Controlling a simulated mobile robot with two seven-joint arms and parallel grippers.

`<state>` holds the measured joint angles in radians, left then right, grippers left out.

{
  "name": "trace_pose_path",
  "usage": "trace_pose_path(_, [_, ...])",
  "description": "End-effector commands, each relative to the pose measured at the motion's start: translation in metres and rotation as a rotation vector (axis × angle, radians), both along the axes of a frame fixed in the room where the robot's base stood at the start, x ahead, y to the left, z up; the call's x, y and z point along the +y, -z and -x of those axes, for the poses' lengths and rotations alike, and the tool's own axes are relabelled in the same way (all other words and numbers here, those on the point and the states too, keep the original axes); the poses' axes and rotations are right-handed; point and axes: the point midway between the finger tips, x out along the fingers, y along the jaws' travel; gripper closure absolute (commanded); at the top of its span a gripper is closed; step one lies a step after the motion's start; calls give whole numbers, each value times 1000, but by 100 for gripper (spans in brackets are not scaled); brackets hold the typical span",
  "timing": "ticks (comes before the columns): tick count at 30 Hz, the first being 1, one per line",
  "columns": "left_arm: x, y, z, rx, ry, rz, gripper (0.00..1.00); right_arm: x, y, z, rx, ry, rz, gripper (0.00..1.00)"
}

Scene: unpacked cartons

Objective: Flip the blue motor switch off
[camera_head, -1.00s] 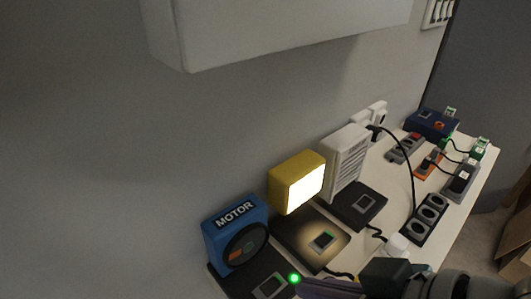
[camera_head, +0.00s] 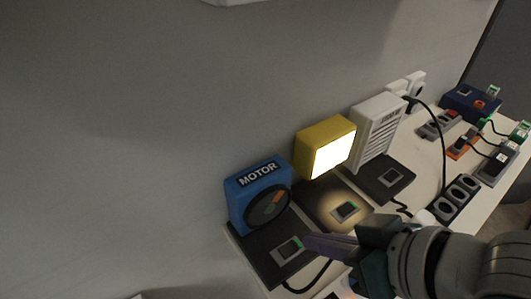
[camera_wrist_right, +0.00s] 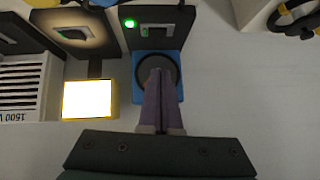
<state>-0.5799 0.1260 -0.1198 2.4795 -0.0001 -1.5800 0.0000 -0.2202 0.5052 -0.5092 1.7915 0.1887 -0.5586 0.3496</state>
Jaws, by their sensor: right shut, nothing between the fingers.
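The blue motor unit (camera_head: 262,196) with its white MOTOR label stands against the wall on a black base (camera_head: 258,256). Its rocker switch (camera_head: 287,250) is set in that base, with green at its right end; I cannot tell its exact tilt. My right gripper (camera_head: 306,242) is shut and empty, its purple fingertips right beside the switch; contact cannot be told. In the right wrist view, the shut fingers (camera_wrist_right: 158,72) overlap the blue motor unit (camera_wrist_right: 138,92), with the switch (camera_wrist_right: 158,28) and a bright green light (camera_wrist_right: 130,23) beyond them. My left gripper is out of view.
A lit yellow lamp (camera_head: 326,147) and a white heater (camera_head: 377,130) stand right of the motor, each with a switch base. A black power strip (camera_head: 455,198), cables and several small devices fill the table's right. The wall is close behind.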

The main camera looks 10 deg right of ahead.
Motion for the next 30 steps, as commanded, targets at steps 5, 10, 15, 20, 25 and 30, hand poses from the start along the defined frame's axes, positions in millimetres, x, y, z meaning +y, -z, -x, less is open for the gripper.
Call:
trace_pose_path(5, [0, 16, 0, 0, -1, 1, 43, 13, 31, -26, -1, 1, -1, 100])
trace_pose_path(10, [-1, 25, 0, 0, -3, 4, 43, 18, 57, -29, 2, 0, 0, 100])
trace_pose_path(15, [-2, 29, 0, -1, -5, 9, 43, 19, 71, -29, 1, 0, 0, 100])
trace_pose_path(20, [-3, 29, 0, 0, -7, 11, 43, 20, 73, -29, 0, 0, 0, 100])
trace_pose_path(25, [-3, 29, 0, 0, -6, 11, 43, 20, 73, -28, -1, 0, 0, 100])
trace_pose_path(30, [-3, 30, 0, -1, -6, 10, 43, 23, 80, -27, 2, 1, -2, 100])
